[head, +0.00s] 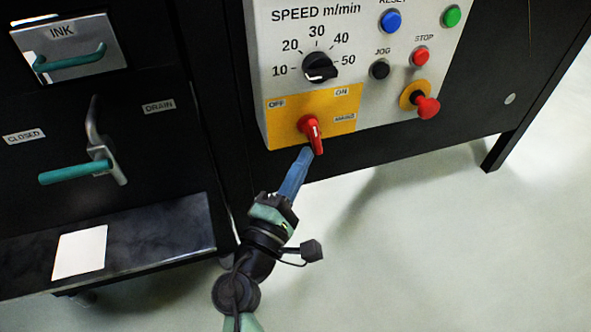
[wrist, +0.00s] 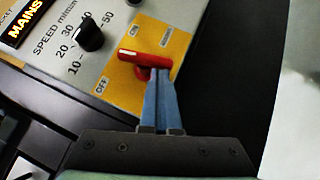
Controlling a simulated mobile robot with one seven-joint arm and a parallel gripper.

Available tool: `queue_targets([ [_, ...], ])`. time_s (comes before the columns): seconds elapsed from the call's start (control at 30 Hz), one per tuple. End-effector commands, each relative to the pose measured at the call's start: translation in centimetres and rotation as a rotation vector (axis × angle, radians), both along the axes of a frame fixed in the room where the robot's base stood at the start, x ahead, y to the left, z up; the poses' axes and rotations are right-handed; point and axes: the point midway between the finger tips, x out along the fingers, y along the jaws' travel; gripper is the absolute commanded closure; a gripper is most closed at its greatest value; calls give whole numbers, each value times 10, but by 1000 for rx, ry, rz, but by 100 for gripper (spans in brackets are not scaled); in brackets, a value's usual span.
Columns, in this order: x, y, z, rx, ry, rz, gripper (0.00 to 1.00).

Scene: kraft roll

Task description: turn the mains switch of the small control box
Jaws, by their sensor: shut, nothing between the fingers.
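The mains switch (head: 311,130) is a red rotary handle on a yellow plate (head: 345,103) at the bottom of the grey control box (head: 372,60). The plate carries OFF, ON and MAINS labels. In the head view the red handle slants down to the right, with its white mark near the top. In the wrist view the red handle (wrist: 145,58) lies right at my fingertips. My gripper (head: 306,153) has blue fingers, shut together with nothing between them. The tips are at the lower end of the handle; I cannot tell whether they touch it.
Above the plate is a black speed dial (head: 319,67). To its right are a blue button (head: 391,20), a red stop button (head: 420,56) and a red emergency knob (head: 427,106). At left are a teal drain handle (head: 75,172) and a dark shelf (head: 150,238). Open floor lies below right.

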Motion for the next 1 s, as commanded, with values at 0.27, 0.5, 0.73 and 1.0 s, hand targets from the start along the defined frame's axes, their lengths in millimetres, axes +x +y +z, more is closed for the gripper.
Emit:
queue_targets([
  [0.27,2,-12,-13,-199,-68,-11,100],
  [0.5,4,-16,-11,-322,-108,-10,100],
  [0.73,5,-17,-10,-316,-106,-5,100],
  [1.0,6,-17,-8,-315,-105,-1,100],
])
